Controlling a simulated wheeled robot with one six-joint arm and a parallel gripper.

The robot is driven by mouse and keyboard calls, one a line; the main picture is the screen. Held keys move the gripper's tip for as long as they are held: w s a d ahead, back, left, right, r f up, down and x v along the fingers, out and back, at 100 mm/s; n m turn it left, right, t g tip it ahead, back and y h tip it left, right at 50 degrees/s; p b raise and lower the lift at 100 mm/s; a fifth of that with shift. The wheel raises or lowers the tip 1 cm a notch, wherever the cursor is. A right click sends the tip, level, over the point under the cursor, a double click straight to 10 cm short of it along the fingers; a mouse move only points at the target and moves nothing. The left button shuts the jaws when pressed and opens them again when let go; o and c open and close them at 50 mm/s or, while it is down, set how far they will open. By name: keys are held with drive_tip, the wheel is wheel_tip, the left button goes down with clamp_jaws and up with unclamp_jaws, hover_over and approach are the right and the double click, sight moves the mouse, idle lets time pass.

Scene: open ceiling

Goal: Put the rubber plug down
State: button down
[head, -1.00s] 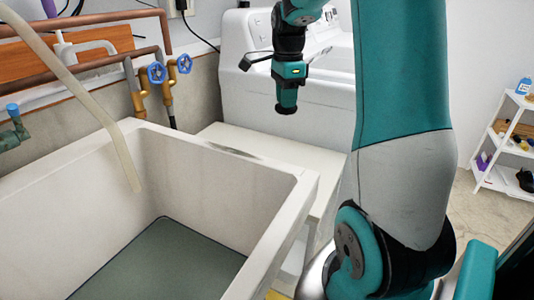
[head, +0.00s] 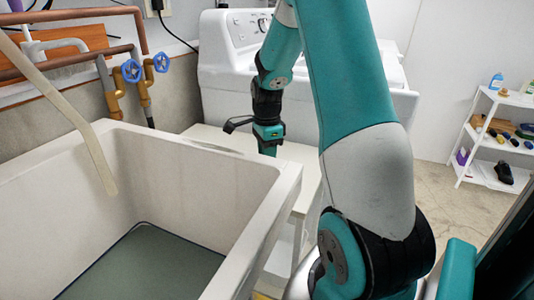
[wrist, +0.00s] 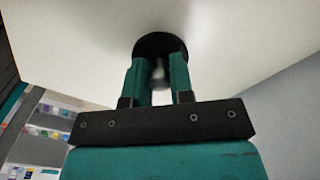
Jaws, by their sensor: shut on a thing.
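My gripper (wrist: 160,75) is shut on the rubber plug (wrist: 159,44), a round black disc with a paler part between the fingers. In the wrist view the disc lies against the white surface; I cannot tell if it touches. In the head view my gripper (head: 268,148) points down over the low white stand (head: 303,160) between the sink and the washing machine. The plug is not distinct there.
The deep white sink (head: 215,165) stands at the left, with a hose (head: 90,150) hanging into it and blue-handled taps (head: 131,71) behind. The washing machine (head: 228,70) rises behind the stand. A white shelf (head: 478,140) stands at the far right.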

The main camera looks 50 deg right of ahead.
drive_tip(key=shift+f, duration=0.1)
drive_tip(key=c, duration=1)
unclamp_jaws()
